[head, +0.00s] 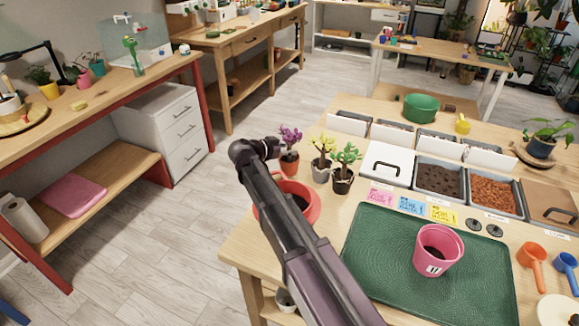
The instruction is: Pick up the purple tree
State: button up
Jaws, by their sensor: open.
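The purple tree (291,137) is a small plant with purple foliage in a terracotta pot (289,163). It stands upright at the back left of the near table, left of a yellow tree (322,147) and a green tree (346,155). The dark end of my arm, with my gripper (271,148), is just left of the purple tree, near its foliage and pot rim. The gripper is open with nothing visible in it. Its fingers are small and partly hidden, and I cannot tell whether they touch the plant.
A red pot (309,205) stands behind my arm. A green mat (375,262) holds a pink pot (438,250). Soil bins (440,180) and a white lidded box (386,165) are right of the trees. A white drawer unit (165,125) stands left, across open floor.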

jog(key=shift+w+d+f, duration=0.15)
jog(key=shift+w+d, duration=0.1)
dwell(0.4)
grip_shut()
